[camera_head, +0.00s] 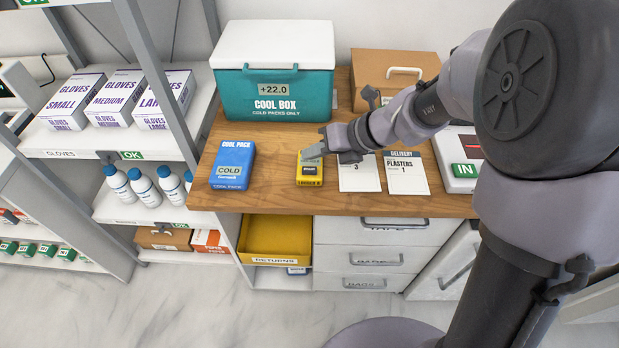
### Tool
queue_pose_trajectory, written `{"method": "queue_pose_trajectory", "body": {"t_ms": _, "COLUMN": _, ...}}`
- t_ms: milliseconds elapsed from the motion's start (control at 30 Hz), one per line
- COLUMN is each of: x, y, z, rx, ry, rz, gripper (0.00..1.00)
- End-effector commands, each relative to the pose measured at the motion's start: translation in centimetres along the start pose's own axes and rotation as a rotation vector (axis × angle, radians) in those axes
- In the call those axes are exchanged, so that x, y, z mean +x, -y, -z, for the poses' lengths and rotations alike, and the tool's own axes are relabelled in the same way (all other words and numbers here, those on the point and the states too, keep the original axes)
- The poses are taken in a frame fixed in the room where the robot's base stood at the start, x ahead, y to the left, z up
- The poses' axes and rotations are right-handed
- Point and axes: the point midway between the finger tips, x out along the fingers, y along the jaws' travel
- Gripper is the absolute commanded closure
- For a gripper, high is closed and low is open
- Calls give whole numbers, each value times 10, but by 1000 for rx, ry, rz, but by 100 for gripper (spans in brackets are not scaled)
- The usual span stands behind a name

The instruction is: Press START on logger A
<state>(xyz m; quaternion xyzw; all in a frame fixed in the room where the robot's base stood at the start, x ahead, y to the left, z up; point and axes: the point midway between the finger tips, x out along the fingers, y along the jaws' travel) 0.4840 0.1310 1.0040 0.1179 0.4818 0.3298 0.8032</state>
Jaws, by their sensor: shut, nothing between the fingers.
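A small yellow device with a dark display (310,172) lies on the wooden counter, left of the delivery papers. It looks like the logger; its lettering and START button are too small or too covered to read. My gripper (314,152) is shut and empty, with its fingertips at the far edge of the yellow device, over its upper part. I cannot tell whether the fingertips touch it.
A blue cool pack (233,165) lies left on the counter (272,190). A teal cool box (275,95) reading +22.0 stands behind. A yellow returns bin (275,236) sits below.

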Motion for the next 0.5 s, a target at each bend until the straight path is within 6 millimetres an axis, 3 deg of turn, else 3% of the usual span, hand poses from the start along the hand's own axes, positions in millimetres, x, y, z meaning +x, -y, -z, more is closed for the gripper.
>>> {"method": "queue_pose_trajectory", "body": {"t_ms": 133, "x": 14, "y": 10, "z": 10, "rx": 0, "ry": -2, "rz": 0, "gripper": 100}}
{"method": "queue_pose_trajectory", "body": {"t_ms": 500, "x": 14, "y": 10, "z": 10, "rx": 0, "ry": -1, "rz": 0, "gripper": 100}}
